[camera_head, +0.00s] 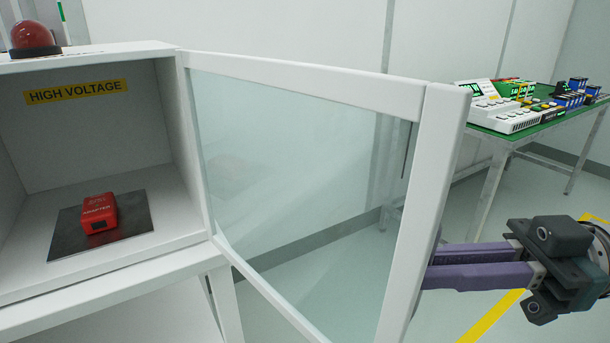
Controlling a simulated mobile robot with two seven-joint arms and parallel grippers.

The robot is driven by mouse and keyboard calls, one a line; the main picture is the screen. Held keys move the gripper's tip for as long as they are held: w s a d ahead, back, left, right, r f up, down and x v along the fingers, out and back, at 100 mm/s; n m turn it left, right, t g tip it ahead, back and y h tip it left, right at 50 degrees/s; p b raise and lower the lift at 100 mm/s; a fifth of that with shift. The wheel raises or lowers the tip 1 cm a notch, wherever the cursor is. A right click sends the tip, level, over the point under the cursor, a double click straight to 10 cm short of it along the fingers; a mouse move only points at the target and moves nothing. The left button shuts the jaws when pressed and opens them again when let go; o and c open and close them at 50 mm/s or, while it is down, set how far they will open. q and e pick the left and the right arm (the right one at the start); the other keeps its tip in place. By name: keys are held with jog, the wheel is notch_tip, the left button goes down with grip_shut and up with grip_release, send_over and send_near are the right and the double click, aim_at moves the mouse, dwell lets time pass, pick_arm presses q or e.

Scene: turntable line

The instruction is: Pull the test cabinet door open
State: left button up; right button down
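The test cabinet (90,175) is at the left, white, with a yellow HIGH VOLTAGE label inside. Its glass door (300,160) stands wide open, swung to the right on the hinge side at the cabinet's right edge, with a white frame. A red adapter (100,214) lies on a dark plate (65,230) inside the cabinet. My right gripper (432,267) comes in from the right, its purple fingers reaching behind the door's free edge. The fingertips and any handle are hidden by the door frame, so I cannot tell whether it grips anything. My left gripper is not in view.
A red dome lamp (32,37) sits on top of the cabinet. A green-topped table (540,118) with white devices and blue parts stands at the back right. Yellow floor tape (490,318) runs below my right gripper. The floor between door and table looks clear.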

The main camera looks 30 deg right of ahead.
jog(key=shift+w, duration=0.25)
jog(key=c, duration=1.3)
grip_release()
jog(key=shift+c, duration=0.2)
jog(key=shift+o, duration=1.4)
jog(key=shift+w+a+r, duration=0.1)
jog(key=shift+w+a, duration=0.05)
jog(key=shift+w, duration=0.2)
jog(key=shift+o, duration=0.7)
jog(key=shift+s, duration=0.1)
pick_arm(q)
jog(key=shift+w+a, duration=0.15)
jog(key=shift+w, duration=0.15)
pick_arm(e)
jog(key=shift+s, duration=0.1)
pick_arm(q)
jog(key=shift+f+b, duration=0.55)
jog(key=shift+b, duration=0.1)
pick_arm(e)
jog(key=v, duration=1)
